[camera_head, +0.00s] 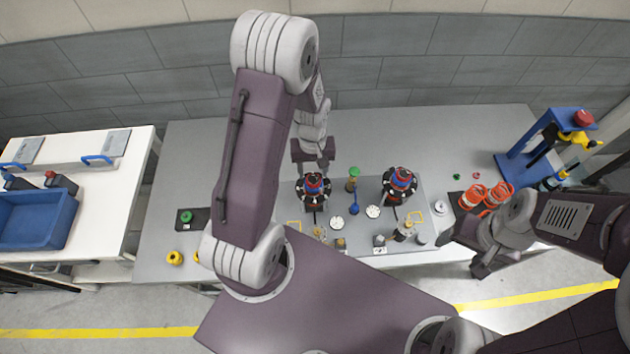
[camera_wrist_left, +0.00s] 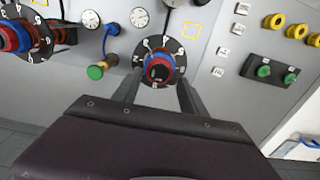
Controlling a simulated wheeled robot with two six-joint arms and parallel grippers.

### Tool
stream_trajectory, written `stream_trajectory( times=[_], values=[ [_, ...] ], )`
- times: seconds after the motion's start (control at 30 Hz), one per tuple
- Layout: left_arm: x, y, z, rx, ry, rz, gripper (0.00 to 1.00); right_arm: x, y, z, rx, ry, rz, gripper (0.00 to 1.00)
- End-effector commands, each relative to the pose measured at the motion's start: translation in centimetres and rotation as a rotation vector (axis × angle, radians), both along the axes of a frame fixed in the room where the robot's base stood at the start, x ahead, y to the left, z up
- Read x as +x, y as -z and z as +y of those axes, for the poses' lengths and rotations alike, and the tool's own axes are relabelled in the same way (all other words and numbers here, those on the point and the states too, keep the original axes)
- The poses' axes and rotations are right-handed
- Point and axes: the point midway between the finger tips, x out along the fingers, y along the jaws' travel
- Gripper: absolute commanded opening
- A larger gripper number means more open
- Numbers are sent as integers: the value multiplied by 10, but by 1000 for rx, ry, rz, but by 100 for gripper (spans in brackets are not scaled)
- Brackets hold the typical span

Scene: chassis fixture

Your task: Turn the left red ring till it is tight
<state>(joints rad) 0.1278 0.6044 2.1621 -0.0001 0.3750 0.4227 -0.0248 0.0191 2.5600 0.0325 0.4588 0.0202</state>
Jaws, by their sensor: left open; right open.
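The left red ring (camera_head: 313,181) sits on the left dial unit of the grey panel. In the left wrist view the red ring (camera_wrist_left: 158,69) is around a dark centre, with a blue ring and a black numbered dial beneath. My left gripper (camera_head: 313,168) is over this unit, and its fingers (camera_wrist_left: 157,92) are apart, one on each side of the ring's near edge. I cannot tell whether they touch it. A like unit with another red ring (camera_head: 401,175) stands to the right. My right gripper (camera_head: 482,268) is open and empty at the table's front edge.
Between the units are a green-topped post (camera_head: 354,171), a blue knob (camera_head: 354,209) and white gauges (camera_head: 337,222). Orange-red coils (camera_head: 472,196) and a blue press stand (camera_head: 520,165) are at the right. A blue bin (camera_head: 35,219) is far left.

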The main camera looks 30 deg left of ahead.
Motion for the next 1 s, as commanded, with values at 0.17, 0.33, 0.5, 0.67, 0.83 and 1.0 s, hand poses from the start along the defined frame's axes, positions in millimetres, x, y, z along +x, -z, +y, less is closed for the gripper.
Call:
stream_trajectory(
  times=[0.17,0.33,0.5,0.67,0.83,1.0],
  values=[
    [0,32,0,-1,0,1,50,0,27,0,0,0,0,69],
    [0,36,0,0,0,0,50,0,29,0,0,0,0,69],
    [0,34,0,0,0,0,50,0,28,0,0,0,0,69],
    [0,33,0,0,-133,0,50,0,25,0,0,0,0,69],
    [0,33,0,0,-399,1,50,0,22,0,0,0,0,69],
    [0,33,0,0,-659,1,50,0,19,0,0,0,0,69]
  ],
)
